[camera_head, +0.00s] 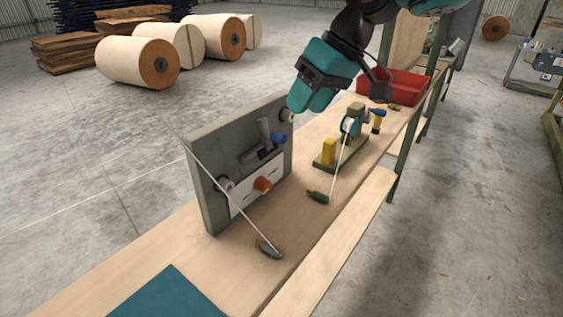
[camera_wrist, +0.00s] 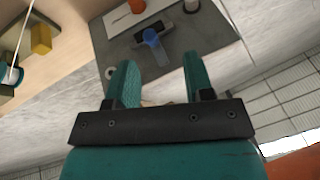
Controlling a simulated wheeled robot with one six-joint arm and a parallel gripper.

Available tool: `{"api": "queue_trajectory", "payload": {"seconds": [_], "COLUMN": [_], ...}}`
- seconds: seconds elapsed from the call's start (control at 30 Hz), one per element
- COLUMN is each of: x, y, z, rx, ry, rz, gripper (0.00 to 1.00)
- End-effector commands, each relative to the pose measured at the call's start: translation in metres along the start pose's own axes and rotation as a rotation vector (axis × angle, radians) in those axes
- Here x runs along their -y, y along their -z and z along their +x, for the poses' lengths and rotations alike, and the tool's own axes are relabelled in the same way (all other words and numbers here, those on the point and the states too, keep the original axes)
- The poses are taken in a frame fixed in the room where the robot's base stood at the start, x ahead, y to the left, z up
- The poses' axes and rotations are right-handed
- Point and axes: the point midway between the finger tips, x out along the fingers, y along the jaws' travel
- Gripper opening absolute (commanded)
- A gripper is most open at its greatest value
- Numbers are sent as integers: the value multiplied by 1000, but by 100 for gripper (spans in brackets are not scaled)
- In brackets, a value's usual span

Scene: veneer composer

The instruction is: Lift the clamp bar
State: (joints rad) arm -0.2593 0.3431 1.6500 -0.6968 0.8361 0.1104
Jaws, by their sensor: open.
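A grey upright panel (camera_head: 208,200) stands on the wooden bench. A grey bar with a blue knob (camera_head: 279,138) sits on its face, above an orange knob (camera_head: 262,184) on a white plate. I cannot tell for sure which part is the clamp bar. The blue knob (camera_wrist: 151,37) also shows in the wrist view, ahead of the fingers and between their lines. My teal gripper (camera_head: 296,104) is at the panel's upper right edge in the head view. In the wrist view my gripper (camera_wrist: 158,70) is open, with nothing seen between its fingers.
A green-based device with a yellow block (camera_head: 329,150) stands right of the panel. Cords run to a grey-tipped tool (camera_head: 269,249) and a green-handled tool (camera_head: 318,197) on the bench. A red tray (camera_head: 400,88) is farther back. A teal mat (camera_head: 165,297) lies in front.

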Motion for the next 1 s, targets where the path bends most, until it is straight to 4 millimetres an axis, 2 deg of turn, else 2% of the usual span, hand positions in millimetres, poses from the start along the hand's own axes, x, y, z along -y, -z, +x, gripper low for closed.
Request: {"api": "queue_trajectory", "payload": {"seconds": [0.03,0.17,0.27,0.63,0.8,1.0], "x": [-11,-22,-22,-17,-17,-18], "y": [6,16,19,21,22,21], "z": [12,19,26,83,93,94], "rx": [-6,-15,-15,-11,-13,-14], "ry": [-1,0,1,4,3,2], "rz": [-3,-11,-14,-20,-20,-20], "gripper": [48,48,48,48,48,48]}}
